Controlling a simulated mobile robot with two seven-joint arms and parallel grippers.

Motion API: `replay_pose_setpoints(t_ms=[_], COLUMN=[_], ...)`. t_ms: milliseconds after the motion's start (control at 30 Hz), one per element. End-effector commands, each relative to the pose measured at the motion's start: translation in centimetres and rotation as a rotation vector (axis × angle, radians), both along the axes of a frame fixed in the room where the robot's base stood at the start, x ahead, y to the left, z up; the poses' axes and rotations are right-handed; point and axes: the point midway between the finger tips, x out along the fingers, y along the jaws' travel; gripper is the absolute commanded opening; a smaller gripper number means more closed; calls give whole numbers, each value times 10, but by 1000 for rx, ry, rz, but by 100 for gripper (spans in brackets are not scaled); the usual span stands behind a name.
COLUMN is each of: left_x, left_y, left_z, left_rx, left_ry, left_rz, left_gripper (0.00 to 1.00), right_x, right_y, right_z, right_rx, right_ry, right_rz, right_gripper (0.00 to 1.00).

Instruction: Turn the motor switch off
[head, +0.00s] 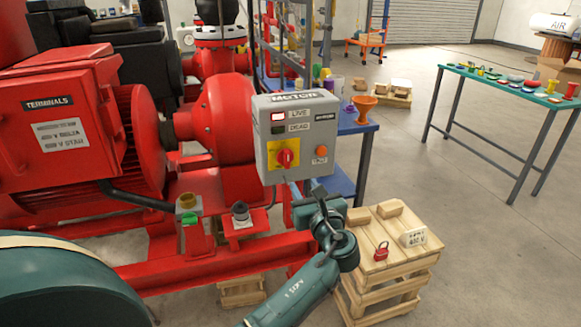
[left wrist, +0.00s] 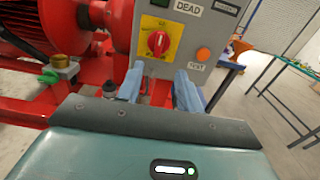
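The motor switch is a red rotary knob (head: 286,158) on a yellow plate, on the front of a grey box labelled MOTOR (head: 298,100). Its grip looks roughly upright. The lamp beside LIVE (head: 278,116) looks bright; the one beside DEAD (head: 278,130) is dark. My left gripper (head: 322,205) is below the box's lower right. In the left wrist view, its two blue fingers (left wrist: 158,88) are apart with nothing between them, and the knob (left wrist: 158,42) is ahead, above the gap. My right gripper is not in view.
An orange TEST button (head: 321,151) sits right of the knob. A wooden crate stack (head: 385,285) at the lower right bears a red padlock (head: 381,251) and a tag (head: 413,238). Red motor housing (head: 70,120) and pipework fill the left. Floor at right is clear before a green-topped table (head: 500,80).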

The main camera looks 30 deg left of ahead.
Motion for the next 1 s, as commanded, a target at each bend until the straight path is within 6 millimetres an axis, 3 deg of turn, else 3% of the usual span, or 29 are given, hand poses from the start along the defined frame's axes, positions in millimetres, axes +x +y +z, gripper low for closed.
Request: replay_pose_setpoints(t_ms=[500,700,1000], left_x=[64,77,79], left_y=[76,91,94], left_z=[0,0,-1], left_rx=[-4,-4,-6], left_ry=[0,-2,-2], left_rz=[0,-2,-3], left_gripper=[36,36,36], right_x=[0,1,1], right_y=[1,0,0], right_z=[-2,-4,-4], right_rx=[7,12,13], right_ry=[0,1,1], right_rz=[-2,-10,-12], right_gripper=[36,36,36])
